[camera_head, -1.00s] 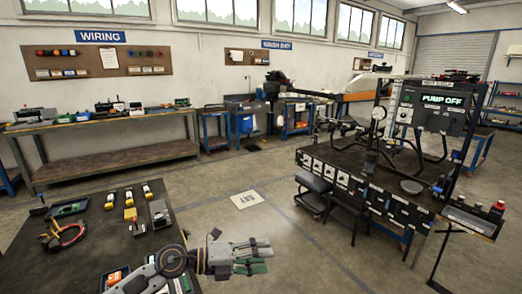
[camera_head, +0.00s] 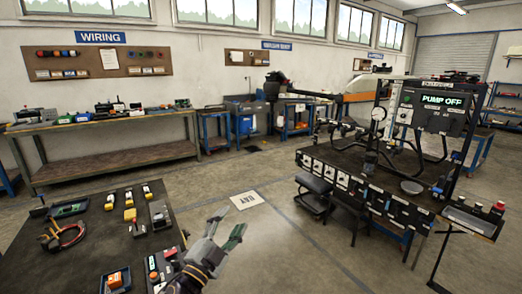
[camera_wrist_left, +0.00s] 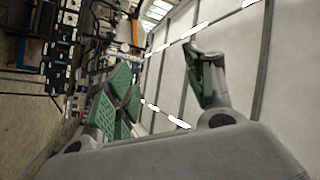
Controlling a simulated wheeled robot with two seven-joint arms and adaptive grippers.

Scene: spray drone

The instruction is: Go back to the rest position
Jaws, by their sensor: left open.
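My left gripper (camera_head: 226,227) is in the lower middle of the head view, just right of the dark table's edge, with its green-padded fingers spread apart. It is open and empty. The left wrist view also shows the open gripper (camera_wrist_left: 160,85), with nothing between its fingers; the room appears sideways there. My right gripper is not in view.
A dark table (camera_head: 95,250) at lower left holds yellow-topped items (camera_head: 129,214), red-and-black cables (camera_head: 65,237) and an orange item (camera_head: 116,280). A pump bench (camera_head: 340,160) with a "PUMP OFF" display (camera_head: 442,101) stands at right. Open floor (camera_head: 290,255) lies between.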

